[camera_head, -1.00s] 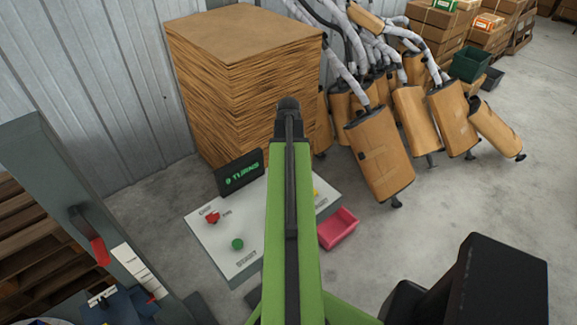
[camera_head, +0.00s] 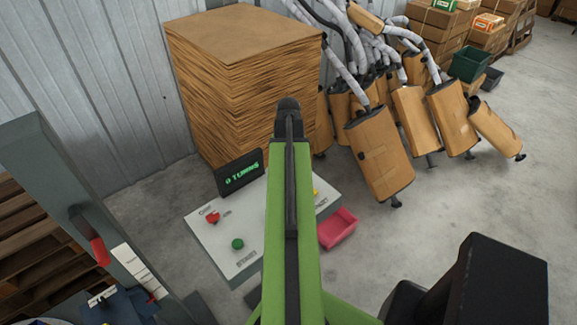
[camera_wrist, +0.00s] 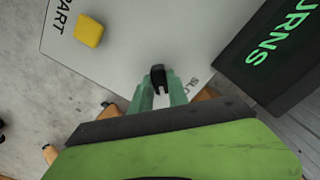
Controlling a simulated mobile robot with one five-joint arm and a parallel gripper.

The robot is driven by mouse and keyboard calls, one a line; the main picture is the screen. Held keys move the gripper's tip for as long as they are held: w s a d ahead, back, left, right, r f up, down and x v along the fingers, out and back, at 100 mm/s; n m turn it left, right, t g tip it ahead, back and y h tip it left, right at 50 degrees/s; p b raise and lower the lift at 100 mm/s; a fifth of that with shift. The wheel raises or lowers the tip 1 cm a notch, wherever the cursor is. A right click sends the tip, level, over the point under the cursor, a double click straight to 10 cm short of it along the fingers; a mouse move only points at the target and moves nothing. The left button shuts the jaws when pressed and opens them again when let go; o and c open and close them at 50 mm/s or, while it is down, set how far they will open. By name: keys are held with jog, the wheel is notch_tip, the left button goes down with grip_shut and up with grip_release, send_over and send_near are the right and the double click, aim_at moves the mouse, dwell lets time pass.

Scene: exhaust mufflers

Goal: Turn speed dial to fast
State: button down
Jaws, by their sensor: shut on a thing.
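The speed dial (camera_wrist: 158,74) is a small black knob on the pale control panel (camera_wrist: 120,62) in the wrist view. My gripper (camera_wrist: 160,86) has its green fingers on both sides of the knob, shut on it. A partly covered label beginning "SLO" (camera_wrist: 200,88) lies just right of the dial. The "fast" mark does not show. In the head view my green arm covers the dial and the gripper; the panel (camera_head: 212,246) shows on the left of the arm.
The panel also carries a red control (camera_head: 213,218), a green button (camera_head: 237,244) and a yellow button (camera_wrist: 89,30). Stacked cardboard (camera_head: 245,85) rises behind.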

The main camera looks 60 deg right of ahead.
jog(key=m, duration=0.4)
jog(key=shift+m, duration=0.3)
jog(key=m, duration=0.4)
jog(key=shift+m, duration=0.6)
jog(key=c, duration=1.3)
grip_release()
notch_tip(320, 180, up, 18)
jog(key=p, duration=1.7)
jog(key=shift+f, duration=0.25)
